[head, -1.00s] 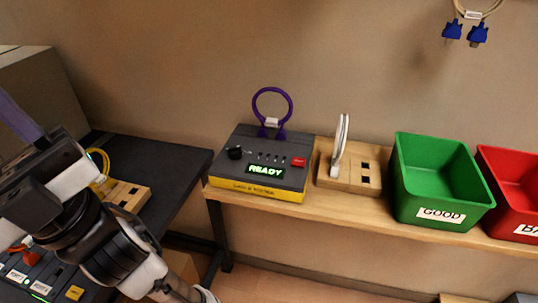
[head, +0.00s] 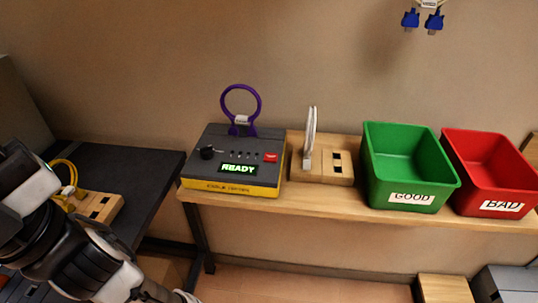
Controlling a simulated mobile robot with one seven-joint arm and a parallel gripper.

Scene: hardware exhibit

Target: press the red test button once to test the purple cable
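The purple cable (head: 241,92) stands as an upright loop at the back of the cable tester (head: 234,190), with both ends down at the tester. The tester is a dark box with a yellow front band, and its green display (head: 238,168) reads READY. The red test button (head: 270,157) is on its top face at the right. A black knob (head: 208,153) is at the left. My arm is at the lower left, apart from the tester. My gripper's fingertips are outside the picture, so its opening is hidden.
Right of the tester, a wooden block (head: 338,174) holds a white cable (head: 310,135). A green GOOD bin (head: 405,207) and a red BAD bin (head: 480,204) follow on the wooden shelf. A yellow cable (head: 68,178) in a wooden block lies on the dark table (head: 150,170). A blue-plugged cable (head: 423,20) hangs above.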

